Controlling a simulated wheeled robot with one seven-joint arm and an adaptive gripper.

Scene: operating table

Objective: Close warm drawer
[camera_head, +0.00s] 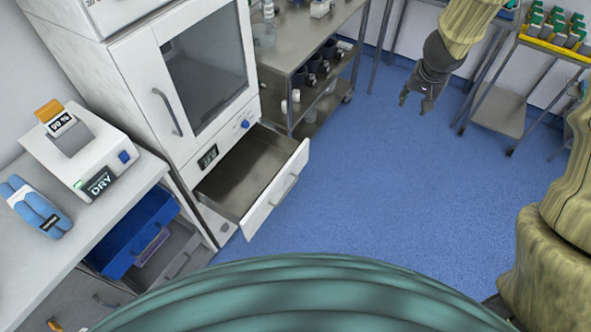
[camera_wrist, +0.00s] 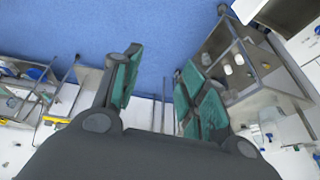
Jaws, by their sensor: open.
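The warm drawer (camera_head: 275,199) is the metal drawer at the bottom of the white cabinet in the head view. It is pulled well out, its inside is empty, and its white front has a bar handle (camera_head: 285,190). My gripper (camera_head: 415,104) hangs at the upper right in the head view, over the floor, well apart from the drawer. In the wrist view my gripper (camera_wrist: 152,90) is open, with two green-padded fingers and nothing between them. I cannot make out the drawer clearly in the wrist view.
A steel shelf cart (camera_head: 300,50) with cups stands right of the white cabinet (camera_head: 185,85). A blue drawer (camera_head: 135,235) juts out below the left counter (camera_head: 25,265). A yellow rack (camera_head: 553,45) is at the far right. Blue floor (camera_head: 370,190) is clear between.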

